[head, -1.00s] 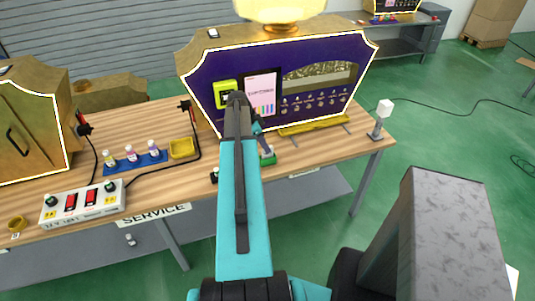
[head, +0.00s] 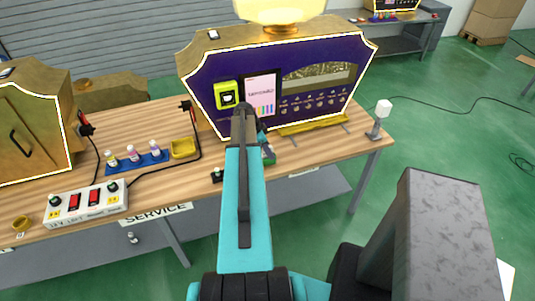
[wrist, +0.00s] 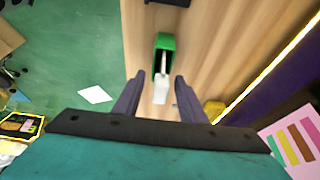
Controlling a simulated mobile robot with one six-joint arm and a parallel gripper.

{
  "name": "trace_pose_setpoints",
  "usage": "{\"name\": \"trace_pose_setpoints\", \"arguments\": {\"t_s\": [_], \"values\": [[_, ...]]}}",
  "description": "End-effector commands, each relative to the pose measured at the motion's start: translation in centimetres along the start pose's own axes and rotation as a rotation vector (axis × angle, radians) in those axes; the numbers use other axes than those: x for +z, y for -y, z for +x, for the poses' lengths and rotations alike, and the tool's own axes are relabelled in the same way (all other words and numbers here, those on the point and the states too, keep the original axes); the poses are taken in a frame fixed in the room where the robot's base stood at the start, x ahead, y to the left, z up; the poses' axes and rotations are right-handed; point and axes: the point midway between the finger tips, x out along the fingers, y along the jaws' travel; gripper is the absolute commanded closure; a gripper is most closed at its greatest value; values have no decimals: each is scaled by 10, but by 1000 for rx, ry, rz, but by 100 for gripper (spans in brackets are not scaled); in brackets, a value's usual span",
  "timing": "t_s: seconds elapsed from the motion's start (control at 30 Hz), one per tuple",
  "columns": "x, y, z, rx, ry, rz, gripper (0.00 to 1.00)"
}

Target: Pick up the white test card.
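The white test card (wrist: 160,90) stands up from a green holder (wrist: 164,45) on the wooden table in the wrist view. My gripper (wrist: 159,76) is open, with one dark finger on each side of the card and a visible gap on both sides. I cannot tell how far the fingers are above the table. The card cannot be made out there.
The purple and gold machine (head: 215,70) stands close behind the holder. A white switch box (head: 88,202), a blue tray of small bottles (head: 135,161) and a yellow tray (head: 183,148) are to the left.

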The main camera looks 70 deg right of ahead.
Motion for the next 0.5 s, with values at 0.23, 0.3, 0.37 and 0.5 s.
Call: {"name": "trace_pose_setpoints", "arguments": {"t_s": [0.23, 0.3, 0.37, 0.5], "values": [[0, 0, 0, 0, 0, 0, 62], [0, 0, 0, 0, 0, 0, 71], [0, 0, 0, 0, 0, 0, 81], [0, 0, 0, 0, 0, -1, 100]]}}
